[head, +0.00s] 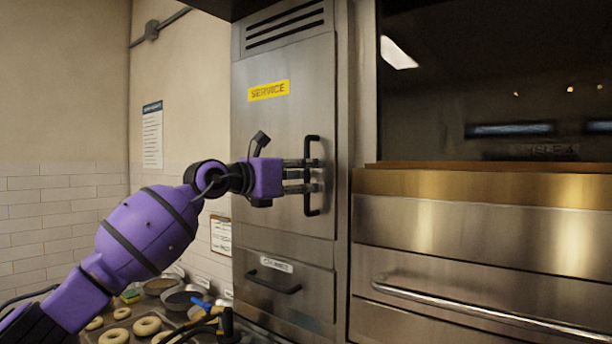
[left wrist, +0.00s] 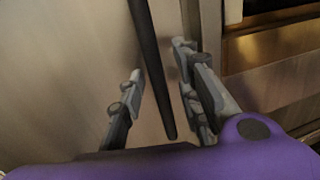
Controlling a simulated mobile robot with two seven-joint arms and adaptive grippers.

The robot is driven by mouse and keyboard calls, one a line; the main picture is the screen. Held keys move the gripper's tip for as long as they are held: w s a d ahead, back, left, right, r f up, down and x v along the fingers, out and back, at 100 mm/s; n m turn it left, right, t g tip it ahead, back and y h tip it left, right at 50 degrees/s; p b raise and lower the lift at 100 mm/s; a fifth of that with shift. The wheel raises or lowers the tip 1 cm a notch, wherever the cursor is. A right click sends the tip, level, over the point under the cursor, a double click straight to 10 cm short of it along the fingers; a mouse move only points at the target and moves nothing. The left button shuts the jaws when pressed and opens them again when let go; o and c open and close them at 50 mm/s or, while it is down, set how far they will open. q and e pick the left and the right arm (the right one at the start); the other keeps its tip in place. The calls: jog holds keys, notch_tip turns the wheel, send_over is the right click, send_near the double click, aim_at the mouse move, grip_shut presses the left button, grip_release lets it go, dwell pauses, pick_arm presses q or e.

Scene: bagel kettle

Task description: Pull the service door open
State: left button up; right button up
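The service door (head: 268,125) is a tall grey metal panel with a yellow SERVICE label and looks closed, flush with its frame. Its black vertical handle (head: 308,150) is near the door's right edge. My left gripper (head: 304,176) reaches the handle from the left at mid-height. In the left wrist view, the dark handle bar (left wrist: 153,60) passes between the spread fingers of the left gripper (left wrist: 160,95), with visible gaps on both sides. The fingers are open and do not clamp the bar. My right gripper is not in view.
A labelled drawer (head: 285,287) with a black handle is below the door. A metal oven front (head: 480,230) with a long bar handle stands to the right. Bagels on a tray (head: 147,326) and several bowls (head: 183,300) lie at lower left, beside a tiled wall.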

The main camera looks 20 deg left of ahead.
pick_arm(q)
jog(key=shift+w+f, duration=0.1)
jog(key=shift+w, duration=0.05)
jog(key=c, duration=0.7)
grip_shut()
jog(key=shift+a, duration=0.1)
